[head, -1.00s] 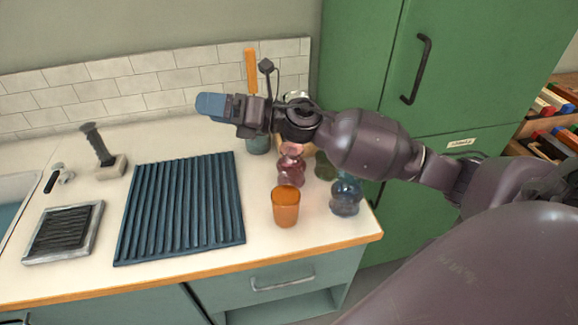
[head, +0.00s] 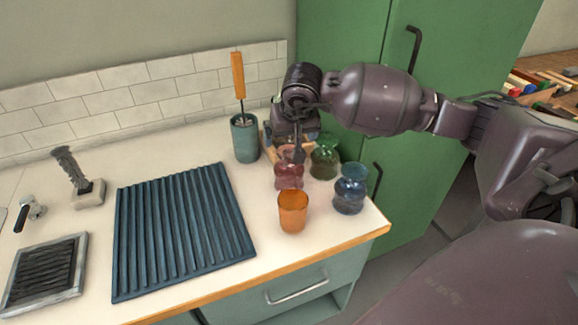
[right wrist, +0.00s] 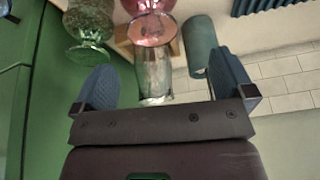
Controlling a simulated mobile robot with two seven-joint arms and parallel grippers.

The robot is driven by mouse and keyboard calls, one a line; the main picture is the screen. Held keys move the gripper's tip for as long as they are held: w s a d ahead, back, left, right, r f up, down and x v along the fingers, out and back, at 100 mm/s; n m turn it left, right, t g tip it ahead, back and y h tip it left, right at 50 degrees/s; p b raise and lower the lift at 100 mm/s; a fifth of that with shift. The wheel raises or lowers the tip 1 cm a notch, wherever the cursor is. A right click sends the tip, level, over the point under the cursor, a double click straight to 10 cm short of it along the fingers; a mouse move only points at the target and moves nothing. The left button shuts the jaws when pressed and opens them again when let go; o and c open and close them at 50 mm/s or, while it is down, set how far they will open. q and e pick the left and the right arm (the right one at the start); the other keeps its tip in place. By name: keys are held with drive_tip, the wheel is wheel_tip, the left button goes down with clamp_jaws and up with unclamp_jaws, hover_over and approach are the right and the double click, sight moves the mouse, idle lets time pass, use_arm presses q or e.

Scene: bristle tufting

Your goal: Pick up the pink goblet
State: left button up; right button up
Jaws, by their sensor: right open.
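The pink goblet (head: 289,176) stands upright on the white counter, behind the orange cup. My right gripper (head: 297,142) is above and just behind it, pointing down, its wrist partly covering the goblet's top. In the right wrist view the open blue fingers (right wrist: 164,82) are apart. The pink goblet (right wrist: 152,28) is at the top edge there, cut off by the frame, beyond the fingertips. A clear glass (right wrist: 153,76) appears between the fingers in that picture; I cannot tell its exact depth. My left gripper is not in view.
A green goblet (head: 324,160), a blue goblet (head: 349,190) and an orange cup (head: 293,212) stand close by. A teal holder (head: 244,140) with an orange-handled tool is to the left. Green cabinets (head: 440,110) rise behind. A ribbed blue mat (head: 180,230) lies left.

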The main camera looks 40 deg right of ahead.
sight(289, 151)
drive_tip(key=shift+n, duration=0.5)
drive_tip(key=x, duration=0.5)
drive_tip(key=shift+d+f+b, duration=0.15)
drive_tip(key=shift+f+b, duration=0.2)
drive_tip(key=shift+b, duration=0.05)
drive_tip(key=x, duration=0.4)
drive_tip(key=shift+s+d, duration=0.2)
drive_tip(key=shift+d, duration=0.15)
drive_tip(key=shift+w+d+f+b, duration=0.1)
drive_tip(key=shift+w+f+b, duration=0.2)
drive_tip(key=shift+f, duration=0.25)
drive_tip(key=c, duration=1.2)
drive_tip(key=shift+r, duration=0.1)
drive_tip(key=shift+c, duration=0.2)
